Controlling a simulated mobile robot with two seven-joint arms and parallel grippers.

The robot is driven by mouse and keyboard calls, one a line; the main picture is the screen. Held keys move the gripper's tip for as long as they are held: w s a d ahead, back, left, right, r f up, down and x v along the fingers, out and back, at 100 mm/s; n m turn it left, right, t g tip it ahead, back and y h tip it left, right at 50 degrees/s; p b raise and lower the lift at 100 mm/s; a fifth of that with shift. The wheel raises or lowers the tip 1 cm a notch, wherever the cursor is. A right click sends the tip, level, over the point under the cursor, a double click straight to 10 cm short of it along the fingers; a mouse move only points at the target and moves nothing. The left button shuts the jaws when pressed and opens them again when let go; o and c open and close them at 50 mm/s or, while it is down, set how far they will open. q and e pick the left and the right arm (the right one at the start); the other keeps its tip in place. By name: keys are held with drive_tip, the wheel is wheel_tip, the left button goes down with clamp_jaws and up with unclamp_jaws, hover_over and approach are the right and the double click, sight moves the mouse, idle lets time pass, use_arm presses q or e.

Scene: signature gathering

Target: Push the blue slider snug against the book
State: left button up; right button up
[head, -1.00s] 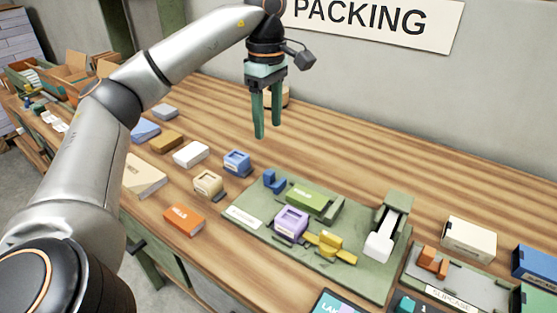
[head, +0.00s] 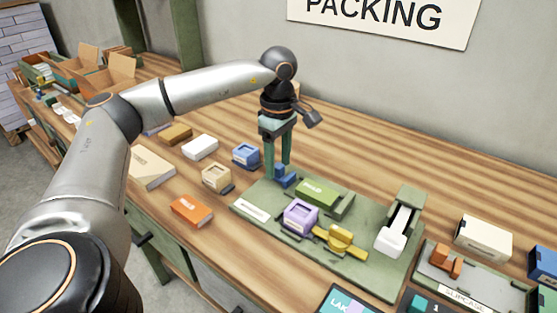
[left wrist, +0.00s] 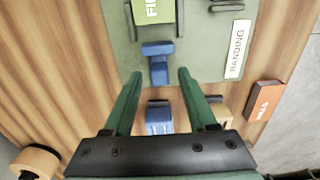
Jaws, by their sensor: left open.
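The blue slider (head: 284,177) sits on the green board (head: 262,190) near its far left edge. It also shows in the left wrist view (left wrist: 157,62). The green book (head: 316,191) lies on the board to its right; the left wrist view shows its end (left wrist: 154,10) with a strip of bare board between it and the slider. My left gripper (head: 278,172) points down at the slider's left side, open and empty. In the left wrist view its fingertips (left wrist: 157,76) are apart, with the slider just beyond the space between them; contact cannot be told. My right gripper is out of view.
A purple block (head: 300,215), a yellow clamp-like part (head: 340,239) and a white-handled press (head: 392,240) are on the board. A blue box (head: 246,154), a tan box (head: 216,177) and an orange box (head: 191,210) stand left. The table behind the board is clear.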

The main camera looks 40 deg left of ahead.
use_arm(q)
clamp_jaws()
idle(0.3)
idle(1.0)
